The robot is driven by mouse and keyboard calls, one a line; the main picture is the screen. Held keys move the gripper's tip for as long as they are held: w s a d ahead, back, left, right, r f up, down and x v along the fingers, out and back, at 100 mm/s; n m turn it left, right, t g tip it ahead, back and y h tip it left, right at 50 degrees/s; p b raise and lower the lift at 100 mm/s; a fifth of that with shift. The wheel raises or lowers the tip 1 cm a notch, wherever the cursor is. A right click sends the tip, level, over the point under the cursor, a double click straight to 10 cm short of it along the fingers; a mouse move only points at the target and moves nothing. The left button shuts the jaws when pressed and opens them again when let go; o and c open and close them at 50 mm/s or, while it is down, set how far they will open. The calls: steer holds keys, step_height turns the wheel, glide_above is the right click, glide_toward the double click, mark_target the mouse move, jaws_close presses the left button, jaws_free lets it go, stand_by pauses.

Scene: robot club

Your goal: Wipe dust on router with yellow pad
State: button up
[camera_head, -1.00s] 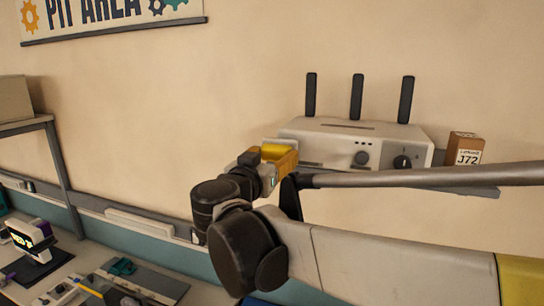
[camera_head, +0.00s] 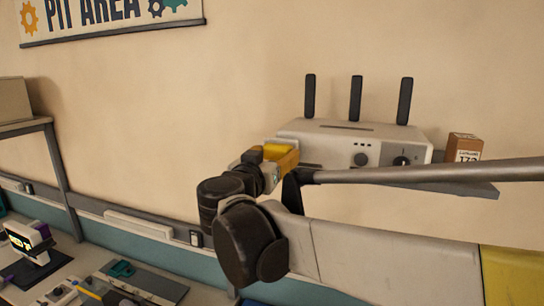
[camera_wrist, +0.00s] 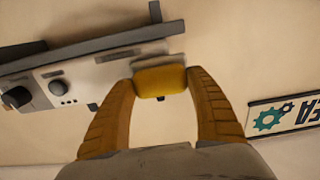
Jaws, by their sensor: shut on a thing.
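The white router (camera_head: 340,140) sits on a wall shelf, with three dark antennas upright behind it and two dark knobs on its front. It also shows upside down in the wrist view (camera_wrist: 88,79). My gripper (camera_head: 283,156) is at the router's left end. In the wrist view my gripper (camera_wrist: 160,84) is shut on the yellow pad (camera_wrist: 160,80), one finger on each side. The pad appears at the router's end there; I cannot tell whether they touch. No dust can be made out. My arm hides part of the router's lower front.
A small brown box (camera_head: 463,147) stands on the grey shelf (camera_head: 474,189) to the router's right. A wall sign (camera_head: 110,15) hangs at upper left. A workbench with several items lies below left. The wall left of the router is bare.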

steer(key=shift+d, duration=0.15)
steer(key=shift+w+b, duration=0.15)
steer(key=shift+b, duration=0.15)
steer(key=shift+r, duration=0.1)
stand_by(1.0)
steer(key=shift+a, duration=0.2)
steer(key=shift+v, duration=2.9)
